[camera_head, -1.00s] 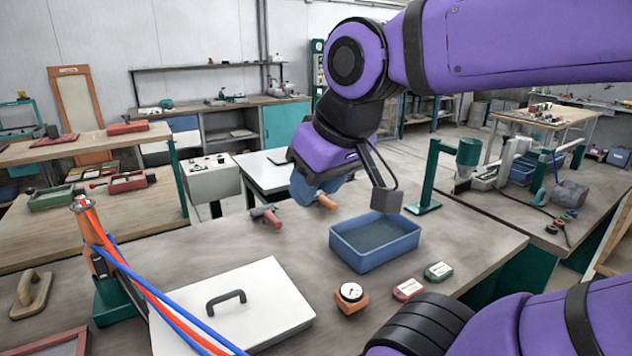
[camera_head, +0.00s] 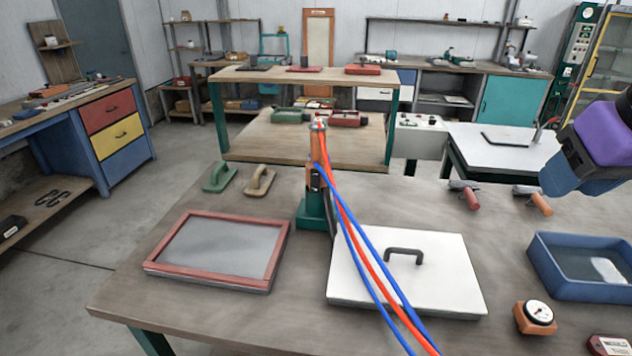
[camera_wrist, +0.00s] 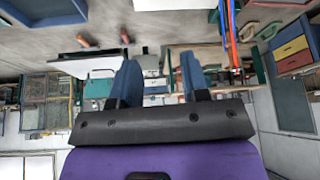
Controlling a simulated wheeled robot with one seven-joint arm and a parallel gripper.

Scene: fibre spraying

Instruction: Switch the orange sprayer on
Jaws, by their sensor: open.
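An upright orange sprayer body (camera_head: 313,152) stands in a green holder (camera_head: 314,212) in the head view, behind the white lidded box. Blue and red hoses run from it toward the front. A small dark part shows on its side; I cannot tell its switch position. A small tool with an orange handle (camera_head: 540,204) and one with a red handle (camera_head: 471,199) lie at the table's right. My gripper (camera_head: 568,178) is open and empty at the right edge, near the orange-handled tool and well right of the sprayer. In the wrist view my gripper (camera_wrist: 158,72) shows both blue fingers apart.
The white box (camera_head: 440,275) with a black handle sits before the sprayer. A red-framed screen (camera_head: 165,268) and two floats (camera_head: 260,181) lie to the left. A blue tray (camera_head: 570,284) and a gauge (camera_head: 536,314) stand at right.

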